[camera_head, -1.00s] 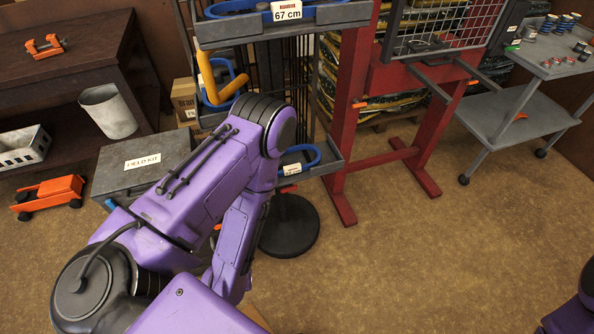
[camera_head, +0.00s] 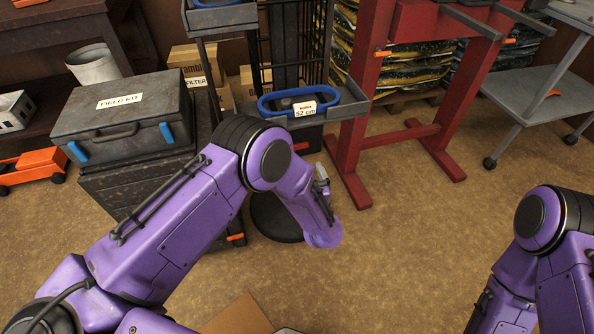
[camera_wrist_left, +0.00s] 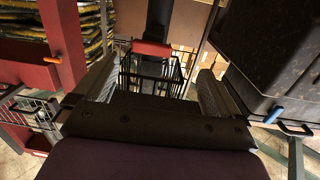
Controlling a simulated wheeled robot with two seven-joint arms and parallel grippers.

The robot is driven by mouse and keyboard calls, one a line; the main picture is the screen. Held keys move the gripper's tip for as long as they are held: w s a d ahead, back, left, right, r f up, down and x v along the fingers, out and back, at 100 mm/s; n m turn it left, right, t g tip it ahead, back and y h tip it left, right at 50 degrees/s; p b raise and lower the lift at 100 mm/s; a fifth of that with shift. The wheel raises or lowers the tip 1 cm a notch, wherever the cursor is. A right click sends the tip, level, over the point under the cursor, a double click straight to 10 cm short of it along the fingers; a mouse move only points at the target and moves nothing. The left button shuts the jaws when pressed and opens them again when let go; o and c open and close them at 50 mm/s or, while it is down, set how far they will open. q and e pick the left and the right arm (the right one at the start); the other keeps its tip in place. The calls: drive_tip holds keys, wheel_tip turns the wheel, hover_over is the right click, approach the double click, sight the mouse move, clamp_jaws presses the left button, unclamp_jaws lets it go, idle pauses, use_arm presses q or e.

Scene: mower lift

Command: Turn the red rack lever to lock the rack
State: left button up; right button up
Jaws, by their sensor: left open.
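The dark wire rack (camera_head: 287,50) stands at the back centre, with a grey tray on its front. A small red-orange piece (camera_head: 301,146) shows low on the rack, under that tray; I cannot tell whether it is the lever. In the left wrist view a red bar (camera_wrist_left: 152,48) shows on the dark rack, beyond and between my fingers. My left gripper (camera_wrist_left: 155,88) is open, its two fingers apart with nothing between them, short of the red bar. In the head view my left forearm reaches in front of the rack and mostly hides the hand. My right gripper is out of view.
A field kit case (camera_head: 125,115) stands left of the rack. A red stand (camera_head: 365,90) with orange handles is close on its right. A grey cart (camera_head: 535,90) is further right. A round black base (camera_head: 272,215) is on the floor. Floor at centre right is clear.

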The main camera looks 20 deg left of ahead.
use_arm(q)
drive_tip(key=shift+n+y, duration=0.4)
drive_tip(key=shift+y, duration=0.1)
drive_tip(key=x, duration=0.3)
drive_tip(key=d+b+x, duration=0.1)
drive_tip(key=x, duration=0.3)
drive_tip(key=w+x, duration=0.1)
drive_tip(key=x, duration=0.2)
drive_tip(key=shift+w+r+b, duration=0.25)
drive_tip(key=shift+b, duration=0.1)
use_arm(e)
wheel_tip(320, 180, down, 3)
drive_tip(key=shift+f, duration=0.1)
use_arm(q)
drive_tip(key=c, duration=1)
